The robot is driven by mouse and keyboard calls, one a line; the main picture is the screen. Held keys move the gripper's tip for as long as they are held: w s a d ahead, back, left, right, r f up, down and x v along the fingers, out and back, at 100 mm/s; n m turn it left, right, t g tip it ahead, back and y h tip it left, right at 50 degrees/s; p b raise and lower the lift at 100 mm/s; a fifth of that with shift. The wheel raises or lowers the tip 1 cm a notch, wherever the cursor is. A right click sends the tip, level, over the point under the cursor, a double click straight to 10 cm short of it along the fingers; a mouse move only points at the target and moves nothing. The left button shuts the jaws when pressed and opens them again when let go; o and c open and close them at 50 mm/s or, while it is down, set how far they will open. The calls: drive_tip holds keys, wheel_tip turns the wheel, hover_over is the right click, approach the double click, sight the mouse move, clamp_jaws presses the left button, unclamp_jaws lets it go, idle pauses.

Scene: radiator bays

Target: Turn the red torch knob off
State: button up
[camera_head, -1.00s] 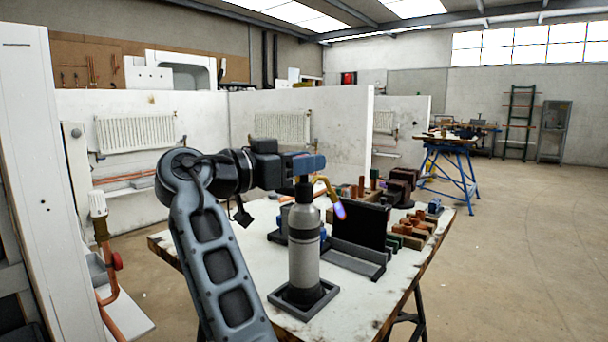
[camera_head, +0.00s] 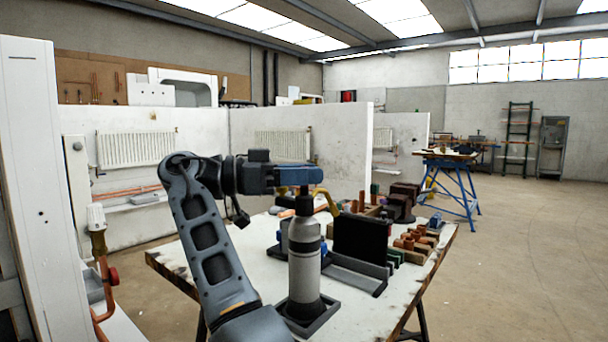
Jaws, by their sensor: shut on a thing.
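The torch is a grey gas bottle (camera_head: 304,262) standing upright in a dark square holder (camera_head: 310,322) on the white workbench. Its yellow burner tube (camera_head: 328,202) curves to the right from the top, and no flame shows at its tip. My gripper (camera_head: 304,186) is at the head of the torch, above the bottle, and is shut on the knob there. The knob itself is hidden behind the blue-grey jaws, so its red colour and angle do not show.
A dark upright panel (camera_head: 361,238) stands right of the bottle, with several copper fittings (camera_head: 410,240) on blocks beyond it. A pipe valve with a red handle (camera_head: 113,275) is at the left. Open floor lies right of the bench (camera_head: 215,262).

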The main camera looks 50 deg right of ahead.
drive_tip(key=shift+d+f, duration=0.1)
drive_tip(key=shift+f, duration=0.35)
drive_tip(key=o, duration=1)
drive_tip(key=shift+o, duration=0.2)
drive_tip(key=v, duration=0.8)
drive_tip(key=shift+r+b, duration=0.3)
drive_tip(key=shift+r, duration=0.1)
drive_tip(key=shift+s, duration=0.1)
